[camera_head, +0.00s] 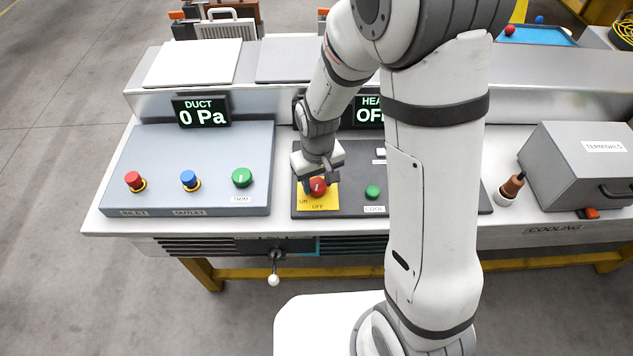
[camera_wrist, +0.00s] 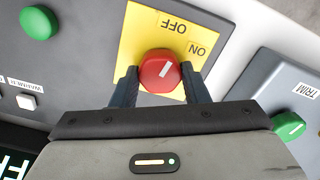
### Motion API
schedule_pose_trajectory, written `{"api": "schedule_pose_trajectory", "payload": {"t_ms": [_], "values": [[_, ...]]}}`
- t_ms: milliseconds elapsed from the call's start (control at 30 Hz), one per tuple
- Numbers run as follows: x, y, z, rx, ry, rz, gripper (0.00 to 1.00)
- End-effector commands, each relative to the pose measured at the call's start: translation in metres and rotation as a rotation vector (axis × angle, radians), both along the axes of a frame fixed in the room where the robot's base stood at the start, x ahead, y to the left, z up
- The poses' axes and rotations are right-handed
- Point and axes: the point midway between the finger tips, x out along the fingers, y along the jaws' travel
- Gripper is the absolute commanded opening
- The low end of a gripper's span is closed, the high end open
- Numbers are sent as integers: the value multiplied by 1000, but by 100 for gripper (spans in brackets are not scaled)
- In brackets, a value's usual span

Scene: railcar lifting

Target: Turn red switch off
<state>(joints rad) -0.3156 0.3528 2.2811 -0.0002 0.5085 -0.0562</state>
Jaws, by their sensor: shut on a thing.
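The red switch (camera_head: 318,186) is a round knob with a white pointer line, on a yellow plate (camera_head: 318,203) marked ON and OFF. It also shows in the wrist view (camera_wrist: 160,70), upside down, with its white line tilted between the two words. My gripper (camera_head: 318,180) is over the knob from behind and above. In the wrist view its two dark fingers (camera_wrist: 160,85) stand on either side of the red knob and are shut on it. The display (camera_head: 370,113) behind reads "HEA" and "OF", its rest hidden by my arm.
The left panel (camera_head: 210,150) has red, blue and green knobs under a "DUCT 0 Pa" display (camera_head: 201,110). A grey TERMINALS box (camera_head: 585,165) and a brown-handled tool (camera_head: 512,186) stand at the right.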

Motion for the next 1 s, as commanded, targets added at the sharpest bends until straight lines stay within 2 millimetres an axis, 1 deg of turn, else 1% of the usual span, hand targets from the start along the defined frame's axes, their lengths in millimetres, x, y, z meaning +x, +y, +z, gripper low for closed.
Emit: {"api": "schedule_pose_trajectory", "payload": {"t_ms": [200,400,933,967,1000], "values": [[1,1,0,2,-5,118,18],[1,1,1,1,-5,179,18],[2,1,1,1,-6,202,18],[2,1,1,1,-6,202,43],[2,1,1,1,-6,202,46]]}}
